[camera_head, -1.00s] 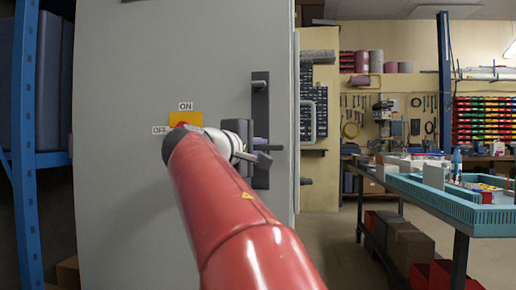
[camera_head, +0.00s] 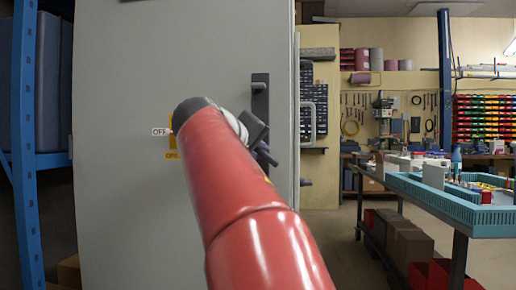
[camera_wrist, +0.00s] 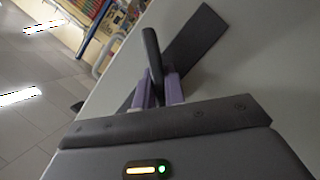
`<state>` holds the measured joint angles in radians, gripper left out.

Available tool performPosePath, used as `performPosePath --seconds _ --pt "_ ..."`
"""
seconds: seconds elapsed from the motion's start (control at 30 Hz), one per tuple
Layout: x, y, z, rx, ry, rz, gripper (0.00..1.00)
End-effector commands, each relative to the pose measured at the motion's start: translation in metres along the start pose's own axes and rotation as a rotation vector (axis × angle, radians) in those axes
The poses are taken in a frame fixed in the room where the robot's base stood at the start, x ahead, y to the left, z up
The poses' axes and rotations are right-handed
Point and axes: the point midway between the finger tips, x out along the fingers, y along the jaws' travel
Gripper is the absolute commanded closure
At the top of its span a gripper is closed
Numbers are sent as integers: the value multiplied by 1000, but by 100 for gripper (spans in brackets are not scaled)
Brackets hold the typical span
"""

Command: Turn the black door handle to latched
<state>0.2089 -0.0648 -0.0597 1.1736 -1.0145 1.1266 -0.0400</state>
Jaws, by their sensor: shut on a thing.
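The black door handle has a long dark backplate (camera_head: 260,98) fixed upright on the grey cabinet door (camera_head: 140,70). In the wrist view the backplate (camera_wrist: 197,38) runs diagonally, and the black lever (camera_wrist: 151,50) stands out in front of it. My gripper (camera_head: 264,156) is at the handle in the head view, where my arm and wrist hide the lower backplate and most of the lever. In the wrist view my gripper's purple fingers (camera_wrist: 159,90) are shut on the lower part of the lever, one on each side.
An OFF label (camera_head: 160,132) and part of a yellow plate (camera_head: 171,148) show left of my arm. Blue shelving (camera_head: 27,150) stands at the far left. A workbench with a teal tray (camera_head: 440,200) is at the right. Open floor (camera_head: 335,240) lies between.

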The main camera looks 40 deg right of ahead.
Motion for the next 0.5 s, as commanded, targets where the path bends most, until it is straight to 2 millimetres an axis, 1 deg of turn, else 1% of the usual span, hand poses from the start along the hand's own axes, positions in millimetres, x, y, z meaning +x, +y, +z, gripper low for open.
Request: performPosePath --seconds 0.5 --pt "0 0 1 453 -2 -188 100"
